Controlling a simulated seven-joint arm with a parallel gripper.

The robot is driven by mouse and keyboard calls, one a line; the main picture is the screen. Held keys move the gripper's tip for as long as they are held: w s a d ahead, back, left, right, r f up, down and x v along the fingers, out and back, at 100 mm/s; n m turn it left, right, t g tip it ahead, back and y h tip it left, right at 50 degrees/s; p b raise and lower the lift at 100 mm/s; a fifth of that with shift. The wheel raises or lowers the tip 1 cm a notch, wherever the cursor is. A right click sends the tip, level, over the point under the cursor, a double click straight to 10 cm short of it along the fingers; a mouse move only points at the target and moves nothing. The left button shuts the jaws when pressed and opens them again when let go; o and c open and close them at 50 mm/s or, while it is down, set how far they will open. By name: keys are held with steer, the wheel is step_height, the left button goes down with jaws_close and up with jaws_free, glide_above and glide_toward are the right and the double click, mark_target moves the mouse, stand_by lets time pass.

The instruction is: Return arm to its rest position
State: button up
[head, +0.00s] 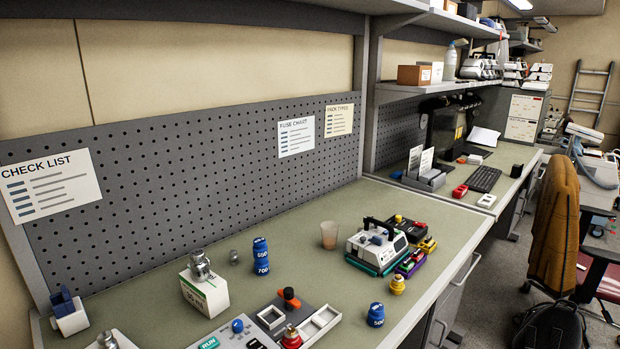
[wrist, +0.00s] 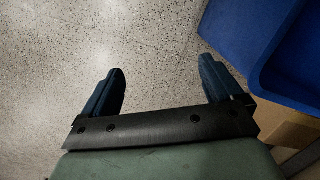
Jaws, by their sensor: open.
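My gripper (wrist: 163,90) shows in the wrist view with its two dark blue fingers apart and nothing between them. It is over bare speckled floor (wrist: 160,35). My arm and gripper do not show in the head view, so I cannot tell from there where they are relative to the bench.
A blue bin (wrist: 285,50) and a brown box (wrist: 285,128) are close to the right finger. In the head view the green bench (head: 300,285) bears an infusion pump (head: 377,247), blue weights (head: 261,257), a white box (head: 205,292) and a grey fixture (head: 300,320). A chair (head: 553,225) stands at right.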

steer(key=s+a+n+g, duration=0.1)
steer(key=s+a, duration=0.4)
steer(key=s, duration=0.5)
steer(key=s+a+n+g, duration=0.2)
steer(key=s+a+g, duration=0.2)
steer(key=s, duration=0.5)
steer(key=shift+s+a+h, duration=0.3)
steer(key=shift+s+a, duration=0.05)
steer(key=shift+s, duration=0.05)
